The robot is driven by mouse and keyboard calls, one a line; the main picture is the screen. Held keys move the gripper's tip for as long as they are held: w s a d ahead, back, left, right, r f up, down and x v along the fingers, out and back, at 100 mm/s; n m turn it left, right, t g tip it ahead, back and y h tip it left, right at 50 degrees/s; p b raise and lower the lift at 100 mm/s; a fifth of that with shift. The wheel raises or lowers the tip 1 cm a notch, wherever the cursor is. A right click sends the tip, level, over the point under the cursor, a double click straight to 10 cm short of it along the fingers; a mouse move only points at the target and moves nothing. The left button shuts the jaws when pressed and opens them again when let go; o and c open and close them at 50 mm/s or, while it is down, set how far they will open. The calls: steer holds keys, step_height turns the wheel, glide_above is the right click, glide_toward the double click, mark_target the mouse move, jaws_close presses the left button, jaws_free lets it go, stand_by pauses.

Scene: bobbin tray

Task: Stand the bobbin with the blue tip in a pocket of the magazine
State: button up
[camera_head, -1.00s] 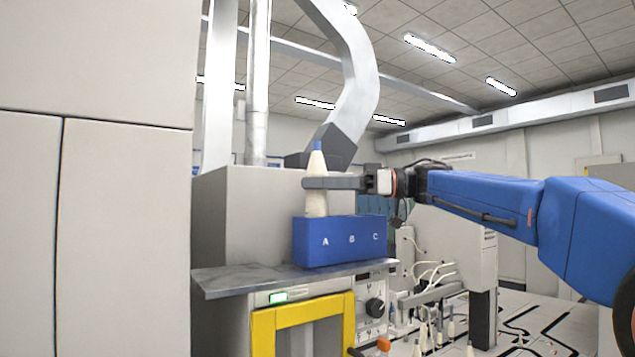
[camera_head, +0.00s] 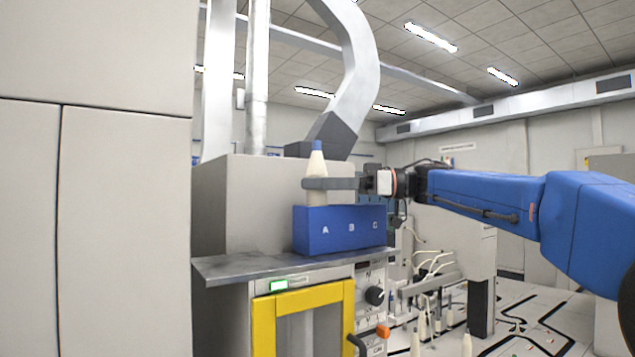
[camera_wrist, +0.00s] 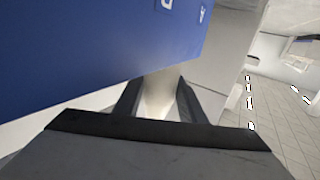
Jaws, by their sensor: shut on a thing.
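The bobbin (camera_head: 316,163) is a cream cone with a blue tip, upright in the head view. My gripper (camera_head: 318,184) is shut on it around its middle. The blue magazine (camera_head: 312,243), a box marked A, B and C, stands on a grey metal shelf. The bobbin is at the magazine's left end, by the letter A, and its lower end meets the top edge there. I cannot tell how deep it sits in a pocket. In the wrist view the pale bobbin (camera_wrist: 160,98) shows between the dark fingers, close to the blue magazine wall (camera_wrist: 90,60).
The grey shelf (camera_head: 225,268) juts out over a cabinet with a yellow-framed door (camera_head: 265,340). A large grey cabinet (camera_head: 125,200) fills the left side. Several more pale bobbins (camera_head: 423,326) stand low at the right. A grey box stands behind the magazine.

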steer(key=shift+f, duration=0.35)
stand_by(0.4)
steer(key=o, duration=1.2)
steer(key=shift+d, duration=0.1)
